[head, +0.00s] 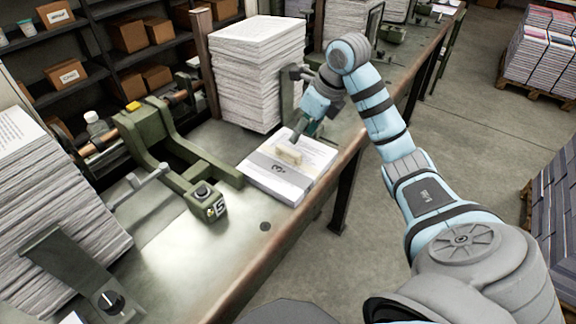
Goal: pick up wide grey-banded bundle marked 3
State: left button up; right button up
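The wide grey-banded bundle marked 3 (262,182) lies flat on the workbench near its front edge, in the middle of the head view. It is a low stack of white sheets with a grey band across its near left part. My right gripper (301,132) points down over the far part of the bundle, close to the block. Its fingertips are small and partly hidden, so I cannot tell whether they are open or touching anything. My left gripper is out of view.
A tall paper stack (250,80) stands just behind the bundle. A green clamp-like machine (165,150) is to its left, and another tall stack (55,200) is at far left. The bench front (215,265) is mostly clear. Shelves with boxes stand behind.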

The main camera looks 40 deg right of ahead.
aim_at(288, 149)
jog(key=p+x, duration=0.1)
jog(key=x, duration=0.7)
jog(key=shift+w+a+r, duration=0.15)
jog(key=shift+f, duration=0.2)
jog(key=shift+r, duration=0.1)
jog(key=shift+c, duration=0.2)
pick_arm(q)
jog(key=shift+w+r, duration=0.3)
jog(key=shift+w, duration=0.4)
pick_arm(e)
grip_shut()
